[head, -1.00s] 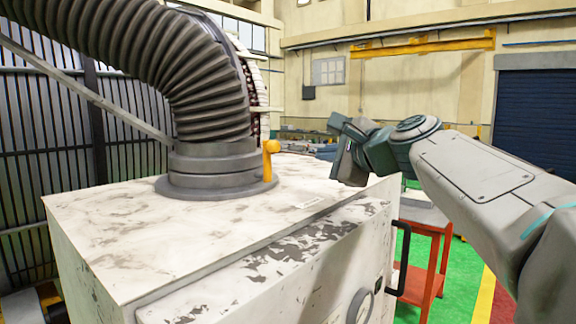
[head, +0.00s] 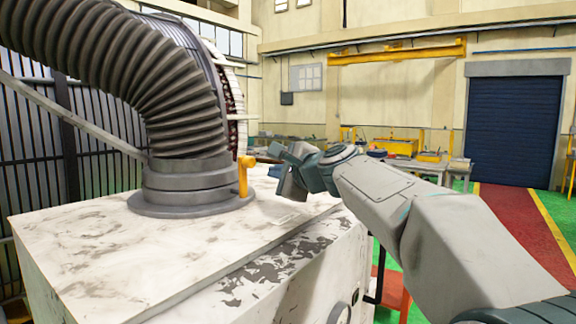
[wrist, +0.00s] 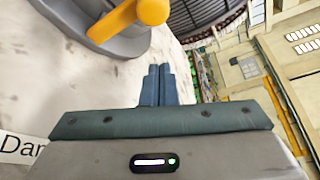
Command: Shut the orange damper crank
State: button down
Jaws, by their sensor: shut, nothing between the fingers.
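The orange damper crank (head: 244,175) stands upright at the right side of the grey duct collar (head: 190,183) on top of the white cabinet. In the wrist view the crank (wrist: 150,10) shows at the top, above and a little left of my fingertips, with its lower arm running down over the collar's rim. My gripper (head: 284,170) is to the right of the crank in the head view, apart from it. In the wrist view my gripper (wrist: 159,70) has its two blue fingers pressed together, with nothing between them.
A ribbed grey hose (head: 120,70) rises from the collar and bends left. A label (wrist: 18,147) is partly visible on the top. A red cart (head: 390,290) stands right of the cabinet.

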aim_at(241, 177)
jog(key=shift+s+a+r+p, duration=0.3)
jog(key=shift+a+r+p, duration=0.15)
jog(key=shift+a, duration=0.15)
jog(key=shift+s+a+r+p, duration=0.35)
jog(key=shift+a+p, duration=0.1)
jog(key=shift+a, duration=0.15)
jog(key=shift+s+a, duration=0.25)
jog(key=shift+f+b, duration=0.1)
jog(key=shift+b, duration=0.3)
